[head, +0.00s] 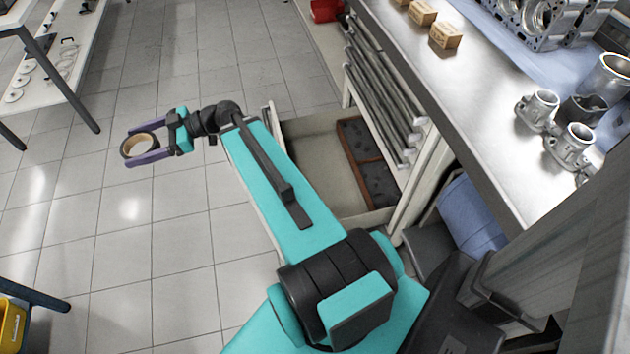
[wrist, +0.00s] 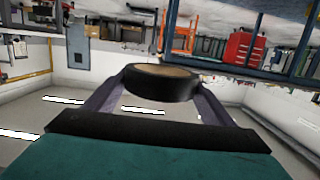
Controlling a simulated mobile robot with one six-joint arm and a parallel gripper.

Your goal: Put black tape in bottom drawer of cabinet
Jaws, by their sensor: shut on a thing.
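The black tape (head: 138,146) is a roll with a tan inner core, held between the purple fingers of my gripper (head: 143,148) out over the floor, left of the cabinet. In the wrist view the black tape (wrist: 162,86) sits between both fingertips of my gripper (wrist: 160,95). The cabinet (head: 385,100) stands right of my arm under the workbench. Its bottom drawer (head: 310,150) is pulled open; black items in a reddish-brown tray lie at its right side. The left part of the drawer's floor looks bare. My arm hides part of the drawer's front and left side.
The steel workbench (head: 440,85) above the cabinet holds small cardboard boxes (head: 445,36) and metal engine parts (head: 570,145). A blue bin (head: 468,215) stands right of the cabinet. A shelf table (head: 60,70) is at the upper left. The tiled floor around my gripper is clear.

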